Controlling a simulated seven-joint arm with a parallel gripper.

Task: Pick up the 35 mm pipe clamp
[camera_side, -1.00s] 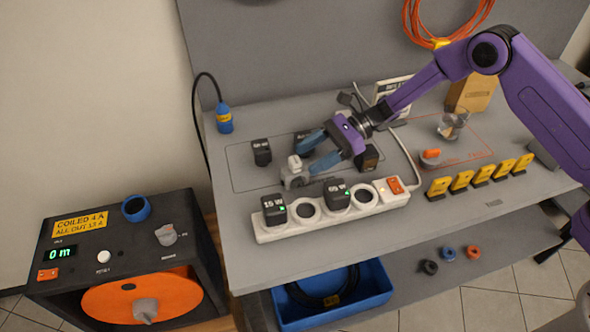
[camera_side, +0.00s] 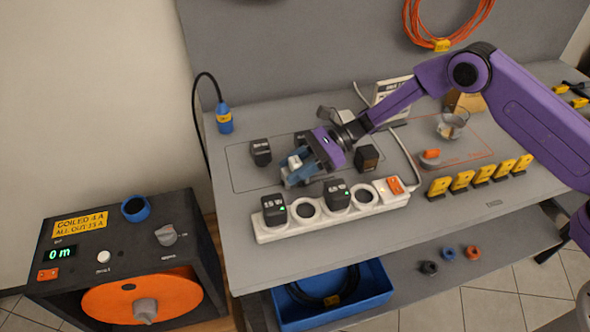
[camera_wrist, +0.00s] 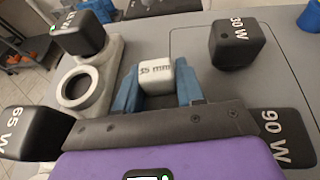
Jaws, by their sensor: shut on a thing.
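The 35 mm pipe clamp shows a white block marked "35 mm" (camera_wrist: 157,78) in the wrist view. In the side view the pipe clamp (camera_side: 295,162) is at the front of the outlined area on the bench, behind the power strip. My gripper (camera_side: 298,170) is shut on it, with a blue finger on each side. The fingers also flank the block in the wrist view (camera_wrist: 158,88). The lower part of the clamp is mostly hidden by the fingers. I cannot tell whether it touches the bench.
The white power strip (camera_side: 361,208) with plugged-in adapters, 15 W (camera_side: 273,209) and another (camera_side: 337,193), lies just in front. Dark adapters stand left (camera_side: 261,152) and right (camera_side: 367,158) of my gripper. Yellow clips (camera_side: 482,174) line the right. A blue bin (camera_side: 290,318) sits below.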

